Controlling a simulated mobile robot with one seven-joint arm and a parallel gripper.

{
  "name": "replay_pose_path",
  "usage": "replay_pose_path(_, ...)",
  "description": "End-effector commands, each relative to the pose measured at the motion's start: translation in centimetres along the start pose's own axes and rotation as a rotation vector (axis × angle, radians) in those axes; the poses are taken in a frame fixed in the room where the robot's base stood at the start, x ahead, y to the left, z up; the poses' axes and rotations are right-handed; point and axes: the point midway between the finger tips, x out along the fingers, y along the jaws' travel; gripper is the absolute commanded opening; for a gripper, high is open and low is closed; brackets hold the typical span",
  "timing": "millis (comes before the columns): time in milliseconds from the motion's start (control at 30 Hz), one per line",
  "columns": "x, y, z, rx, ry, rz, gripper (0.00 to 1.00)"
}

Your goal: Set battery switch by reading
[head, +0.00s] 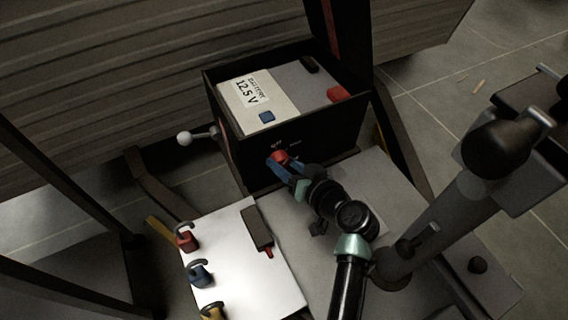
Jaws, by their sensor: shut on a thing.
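The black battery box (330,133) stands open at the centre. In it is a battery whose white label (251,92) reads "BATTERY 12.5 V". A red knob (279,156), which looks like the battery switch, is on the box's front face. My gripper (278,163), with blue fingers, is at this face and shut on the red knob. The fingers partly hide the knob, so its exact setting cannot be told. Small pale lettering (277,146) above it is too small to read.
A white-ball lever (184,139) sticks out left of the box. A white board (232,272) in front carries red (187,240), blue (200,274) and yellow (212,312) padlock-like pieces. A dark red-tipped tool (257,228) lies at its edge. Dark posts flank the box.

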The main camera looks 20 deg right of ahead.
Motion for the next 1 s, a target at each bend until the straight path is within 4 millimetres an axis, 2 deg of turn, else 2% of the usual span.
replay_pose_path(500,0.05,0.50,0.13,0.403,-0.024,-0.171,0.00)
replay_pose_path(1000,0.03,0.57,0.17,0.555,-0.034,-0.235,0.00)
